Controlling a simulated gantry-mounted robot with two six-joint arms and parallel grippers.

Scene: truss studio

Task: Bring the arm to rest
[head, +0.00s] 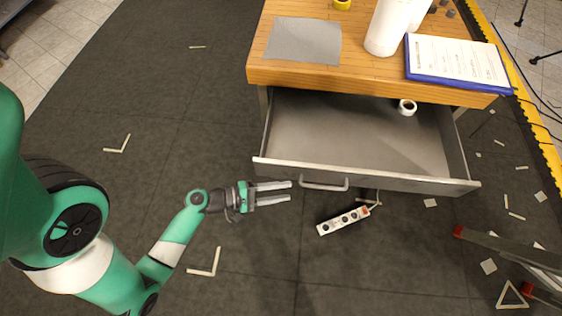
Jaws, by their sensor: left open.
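My left arm comes in from the left, green and white, low over the dark floor mat. Its gripper (290,191) is open and empty, with the two fingers pointing right. The fingertips appear just left of the handle (324,185) of a pulled-out drawer (345,135), in front of the drawer's face; I cannot tell the exact gap. My right gripper is not in view.
The drawer stands open under a wooden top (360,75) and holds a white tape roll (407,107). A power strip (343,221) lies on the floor.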

